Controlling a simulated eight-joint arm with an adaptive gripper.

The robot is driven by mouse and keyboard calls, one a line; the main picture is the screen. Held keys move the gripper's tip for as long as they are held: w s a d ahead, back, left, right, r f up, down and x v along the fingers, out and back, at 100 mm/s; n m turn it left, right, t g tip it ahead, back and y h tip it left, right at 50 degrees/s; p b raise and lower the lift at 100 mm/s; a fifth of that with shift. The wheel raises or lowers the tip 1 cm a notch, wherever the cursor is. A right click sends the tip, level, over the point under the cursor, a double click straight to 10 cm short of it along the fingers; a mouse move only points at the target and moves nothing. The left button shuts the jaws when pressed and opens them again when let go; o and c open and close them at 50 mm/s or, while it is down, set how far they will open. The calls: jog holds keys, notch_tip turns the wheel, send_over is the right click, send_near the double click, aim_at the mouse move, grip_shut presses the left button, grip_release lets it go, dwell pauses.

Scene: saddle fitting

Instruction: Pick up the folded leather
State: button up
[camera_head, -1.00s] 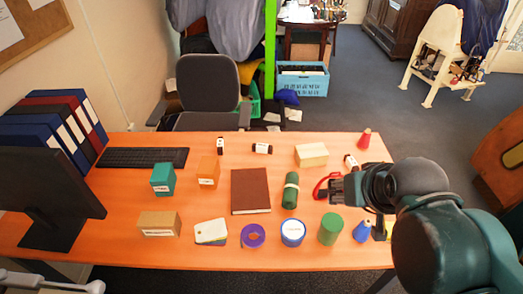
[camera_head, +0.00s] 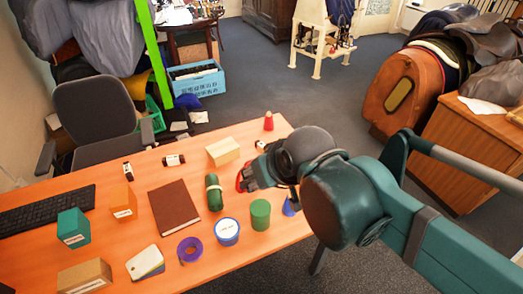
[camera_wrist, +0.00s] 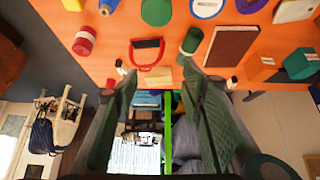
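I cannot tell for sure which thing is the folded leather. A flat brown rectangle (camera_head: 174,207) lies on the orange table and could be it or a book; it also shows in the wrist view (camera_wrist: 231,46). A dark green roll with a pale band (camera_head: 214,193) lies to its right, and in the wrist view (camera_wrist: 191,41) it is near one fingertip. My gripper (camera_head: 250,178) is over the table's right part, apart from the brown rectangle. In the wrist view my gripper (camera_wrist: 160,70) has its fingers spread with nothing between them.
A red-handled object (camera_wrist: 147,50), a green cylinder (camera_head: 260,214), a blue-and-white tin (camera_head: 227,231), a purple ring (camera_head: 190,250) and a wooden block (camera_head: 222,152) crowd the table. A wooden cabinet (camera_head: 468,150) and saddles (camera_head: 450,55) stand at right. Floor between is clear.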

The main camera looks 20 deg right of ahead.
jog(key=o, duration=1.2)
jog(key=shift+o, duration=0.2)
jog(key=shift+w, duration=0.15)
